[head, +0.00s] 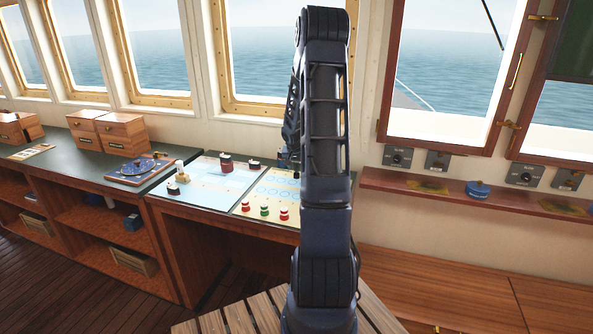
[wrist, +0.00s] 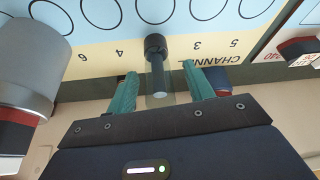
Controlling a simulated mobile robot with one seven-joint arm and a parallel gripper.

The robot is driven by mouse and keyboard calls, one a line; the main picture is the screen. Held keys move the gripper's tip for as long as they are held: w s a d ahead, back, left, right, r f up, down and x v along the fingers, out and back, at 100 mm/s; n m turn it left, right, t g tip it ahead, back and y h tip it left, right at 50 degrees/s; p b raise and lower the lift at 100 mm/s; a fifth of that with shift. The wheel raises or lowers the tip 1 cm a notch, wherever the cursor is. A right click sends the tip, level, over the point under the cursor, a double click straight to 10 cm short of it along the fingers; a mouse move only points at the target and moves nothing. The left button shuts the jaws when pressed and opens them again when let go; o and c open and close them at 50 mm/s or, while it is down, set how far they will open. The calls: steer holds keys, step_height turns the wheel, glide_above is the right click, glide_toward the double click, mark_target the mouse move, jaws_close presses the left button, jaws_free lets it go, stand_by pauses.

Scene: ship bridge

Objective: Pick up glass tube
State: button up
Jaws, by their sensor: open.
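In the wrist view, a small glass tube (wrist: 158,82) with a black cap (wrist: 154,44) shows over the chart's edge, near the printed word CHANNEL. My gripper (wrist: 160,72) is open, with one green finger on each side of the tube. Gaps show between the tube and both fingers. The clear end of the tube runs down toward the gripper body and is hard to make out. In the head view my own arm hides the tube and most of my gripper.
The chart (head: 195,177) on the counter carries model ships (head: 227,163) and red and green markers (head: 264,208). Wooden boxes (head: 121,131) sit farther left.

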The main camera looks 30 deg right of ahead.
steer(key=shift+w+d+f, duration=0.1)
steer(key=shift+f, duration=0.2)
steer(key=c, duration=1.1)
steer(key=shift+o, duration=0.2)
